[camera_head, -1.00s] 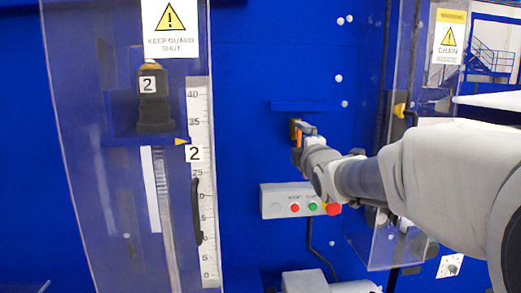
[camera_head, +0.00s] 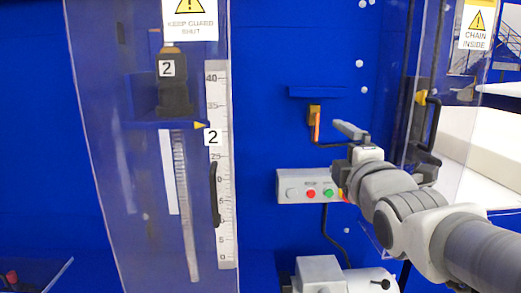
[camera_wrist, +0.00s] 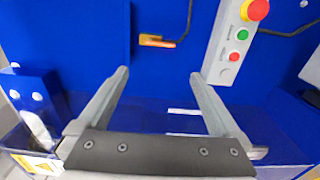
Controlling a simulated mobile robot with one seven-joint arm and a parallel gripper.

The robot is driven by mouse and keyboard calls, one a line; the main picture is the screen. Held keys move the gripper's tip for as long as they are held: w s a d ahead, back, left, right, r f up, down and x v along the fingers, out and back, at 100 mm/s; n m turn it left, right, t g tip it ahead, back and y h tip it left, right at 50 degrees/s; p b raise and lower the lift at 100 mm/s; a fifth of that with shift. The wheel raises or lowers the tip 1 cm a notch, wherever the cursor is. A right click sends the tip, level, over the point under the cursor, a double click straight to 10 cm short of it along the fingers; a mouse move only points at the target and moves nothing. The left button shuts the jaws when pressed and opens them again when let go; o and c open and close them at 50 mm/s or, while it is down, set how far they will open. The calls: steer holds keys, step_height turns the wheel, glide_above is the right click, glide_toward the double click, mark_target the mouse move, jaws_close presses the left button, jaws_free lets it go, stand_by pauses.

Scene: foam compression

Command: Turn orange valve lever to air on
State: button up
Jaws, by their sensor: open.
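The orange valve lever (camera_head: 316,127) is on the blue panel below a small blue ledge. In the head view it hangs roughly straight down from its valve, with a black hose by its lower end. In the wrist view the valve and lever (camera_wrist: 155,41) lie sideways beyond the fingertips. My gripper (camera_head: 352,130) is to the right of the lever, apart from it. The wrist view shows its two fingers (camera_wrist: 160,73) spread wide with nothing between them.
A grey control box (camera_head: 308,187) with red and green buttons is below the lever; its red knob (camera_wrist: 257,9) shows in the wrist view. A clear guard (camera_head: 105,170) with a scale (camera_head: 225,170) is at left. Another clear guard (camera_head: 450,110) is at right. A grey motor (camera_head: 320,273) is below.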

steer(key=shift+s, duration=1.05)
steer(key=s+a+f+m+g, duration=0.3)
steer(key=s+f+m+g, duration=1)
steer(key=s+f+m, duration=0.55)
step_height(320, 180, up, 14)
steer(key=w+p, duration=0.1)
steer(key=p, duration=1.3)
steer(key=shift+t+p, duration=0.3)
steer(key=shift+p, duration=0.05)
steer(key=shift+w+f, duration=0.1)
steer(key=shift+w, duration=0.05)
